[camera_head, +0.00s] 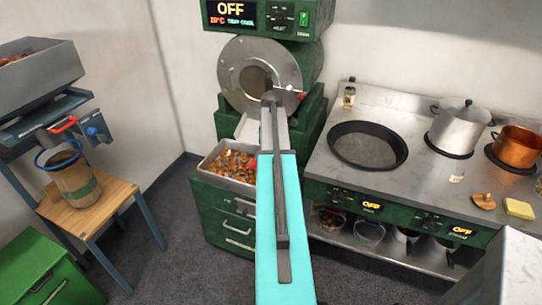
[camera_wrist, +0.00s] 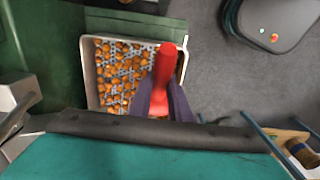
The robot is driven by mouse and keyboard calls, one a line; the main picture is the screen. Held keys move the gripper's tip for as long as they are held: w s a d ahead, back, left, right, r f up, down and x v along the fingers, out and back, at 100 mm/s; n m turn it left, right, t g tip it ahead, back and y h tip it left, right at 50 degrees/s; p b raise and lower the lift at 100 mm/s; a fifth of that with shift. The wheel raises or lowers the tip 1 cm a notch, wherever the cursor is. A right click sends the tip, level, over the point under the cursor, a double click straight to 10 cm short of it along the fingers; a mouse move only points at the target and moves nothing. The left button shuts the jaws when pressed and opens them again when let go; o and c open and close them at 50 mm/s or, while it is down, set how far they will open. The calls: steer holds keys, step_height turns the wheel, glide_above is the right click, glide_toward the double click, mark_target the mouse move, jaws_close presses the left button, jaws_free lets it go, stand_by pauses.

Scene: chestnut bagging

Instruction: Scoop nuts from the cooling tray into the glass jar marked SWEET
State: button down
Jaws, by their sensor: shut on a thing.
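The cooling tray (camera_head: 199,172) is a pale metal tray of brown nuts below the roaster drum. In the wrist view, the tray (camera_wrist: 89,85) has nuts spread over a perforated bottom, with bare patches between them. My gripper (camera_wrist: 160,100) is shut on a red handle-like thing (camera_wrist: 166,62), seen over the right part of the tray. Whether that thing touches the nuts, and whether it has a scoop bowl, I cannot tell. In the head view my arm hides the gripper. I cannot make out a glass jar marked SWEET.
A brown container with a green band (camera_head: 80,186) stands on a wooden-topped stand (camera_head: 108,200) at left, under a blue ring (camera_head: 45,160). The roaster (camera_head: 235,75) is behind the tray. A stove counter (camera_head: 415,160) with a pan and pots is at right. Grey floor lies between.

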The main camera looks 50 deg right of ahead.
steer(key=shift+f, duration=0.1)
